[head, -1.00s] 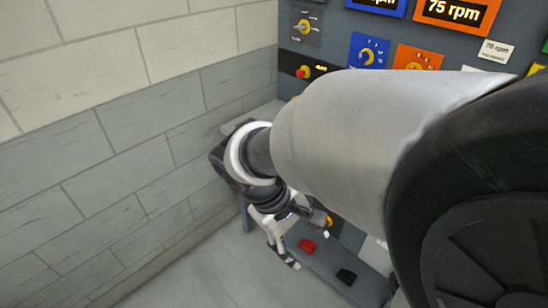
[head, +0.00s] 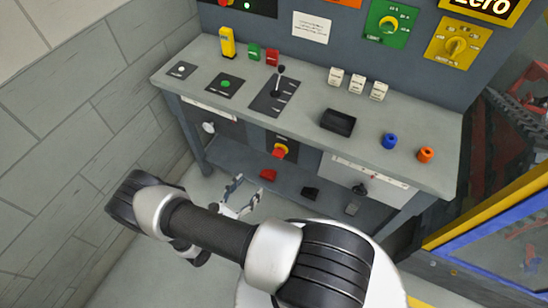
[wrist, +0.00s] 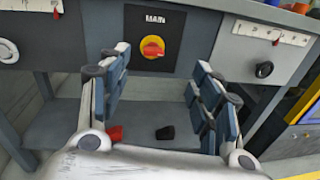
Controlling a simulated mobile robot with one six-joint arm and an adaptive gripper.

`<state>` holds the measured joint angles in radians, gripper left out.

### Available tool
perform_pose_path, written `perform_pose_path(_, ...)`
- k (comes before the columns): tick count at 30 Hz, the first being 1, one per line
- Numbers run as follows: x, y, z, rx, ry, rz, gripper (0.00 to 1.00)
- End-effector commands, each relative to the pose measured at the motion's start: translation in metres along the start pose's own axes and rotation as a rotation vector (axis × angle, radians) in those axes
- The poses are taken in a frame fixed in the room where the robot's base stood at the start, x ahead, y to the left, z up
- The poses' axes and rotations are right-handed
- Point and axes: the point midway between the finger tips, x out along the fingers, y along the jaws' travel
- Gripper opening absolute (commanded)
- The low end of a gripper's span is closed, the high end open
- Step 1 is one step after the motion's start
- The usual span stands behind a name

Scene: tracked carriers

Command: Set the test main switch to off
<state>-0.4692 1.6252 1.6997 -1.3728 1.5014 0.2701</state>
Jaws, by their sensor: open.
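A red rotary switch handle on a yellow round plate (wrist: 153,47), under a label that seems to read MAIN, is on a dark panel below the bench top. Its handle lies roughly level in the wrist view; I cannot read its position marks. It also shows as a small red and yellow switch in the head view (head: 280,151). My gripper (wrist: 158,63) is open and empty, its two blue-padded fingers on either side of the view, with the switch ahead, apart from them. In the head view my gripper (head: 240,192) is in front of the bench, left of and nearer than the switch.
The bench top (head: 310,118) carries a lever plate, buttons, a black tray (head: 338,122) and blue and orange knobs. A lower shelf (wrist: 70,125) holds a red piece (wrist: 115,134) and a black piece (wrist: 165,132). A drawer (head: 365,180) is right of the switch. A wall stands left.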

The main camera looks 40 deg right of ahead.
Motion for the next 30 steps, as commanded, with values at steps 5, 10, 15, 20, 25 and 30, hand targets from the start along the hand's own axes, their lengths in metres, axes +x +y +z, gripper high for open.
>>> perform_pose_path(5,0.001,-0.018,-0.033,-0.078,-0.023,0.110,0.58)
perform_pose_path(10,0.008,-0.020,-0.040,-0.093,-0.028,0.133,0.58)
perform_pose_path(15,0.034,-0.019,-0.040,-0.093,-0.027,0.126,0.58)
perform_pose_path(20,0.067,-0.014,-0.040,-0.091,-0.027,0.124,0.58)
perform_pose_path(25,0.103,-0.009,-0.039,-0.091,-0.027,0.124,0.58)
perform_pose_path(30,0.138,-0.005,-0.038,-0.091,-0.026,0.126,0.58)
